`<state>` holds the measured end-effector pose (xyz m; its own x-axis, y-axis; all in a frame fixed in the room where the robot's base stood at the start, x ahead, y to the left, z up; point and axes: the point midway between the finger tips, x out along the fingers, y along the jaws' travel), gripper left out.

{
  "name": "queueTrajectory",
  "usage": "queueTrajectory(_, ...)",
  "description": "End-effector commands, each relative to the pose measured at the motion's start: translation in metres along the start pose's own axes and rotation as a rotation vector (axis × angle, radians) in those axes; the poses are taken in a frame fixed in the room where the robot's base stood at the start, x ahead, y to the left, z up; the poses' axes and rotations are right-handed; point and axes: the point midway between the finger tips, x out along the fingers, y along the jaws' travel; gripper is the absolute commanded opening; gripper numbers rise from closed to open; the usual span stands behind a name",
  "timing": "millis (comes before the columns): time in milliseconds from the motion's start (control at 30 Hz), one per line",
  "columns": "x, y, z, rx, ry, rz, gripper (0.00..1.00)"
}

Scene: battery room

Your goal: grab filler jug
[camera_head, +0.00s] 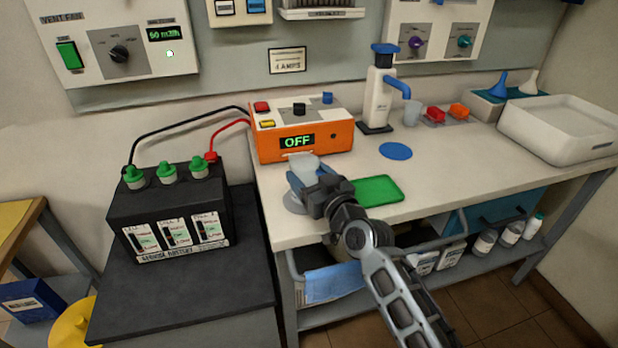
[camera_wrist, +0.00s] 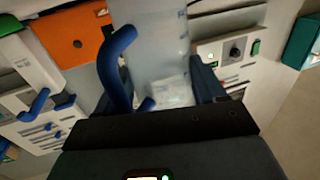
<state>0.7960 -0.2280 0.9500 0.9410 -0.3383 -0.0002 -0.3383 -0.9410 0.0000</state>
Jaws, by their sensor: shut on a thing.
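The filler jug (camera_head: 303,164) is a pale translucent vessel at the left front of the bench, just in front of the orange charger. My gripper (camera_head: 312,182) is at the jug and hides much of it in the head view. In the wrist view the jug (camera_wrist: 160,40) stands large between the dark fingers, with its curved blue handle (camera_wrist: 114,66) towards the left. My gripper is shut on the jug. I cannot tell whether the jug's base is clear of the bench.
The orange charger (camera_head: 300,136) reads OFF, with red and black leads to the black battery (camera_head: 170,215) at left. A green mat (camera_head: 376,190) and a blue disc (camera_head: 396,151) lie on the bench. A white dispenser (camera_head: 378,100) and a white tray (camera_head: 560,130) stand farther right.

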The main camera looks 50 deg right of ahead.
Motion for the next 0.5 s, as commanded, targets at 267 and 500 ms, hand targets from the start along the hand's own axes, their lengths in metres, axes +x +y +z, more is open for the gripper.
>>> queueTrajectory(267, 0.0, 0.0, -0.027, 0.0, 0.003, 0.0, 0.36)
queueTrajectory(500, -0.009, 0.018, -0.041, 0.0, 0.003, 0.002, 0.36)
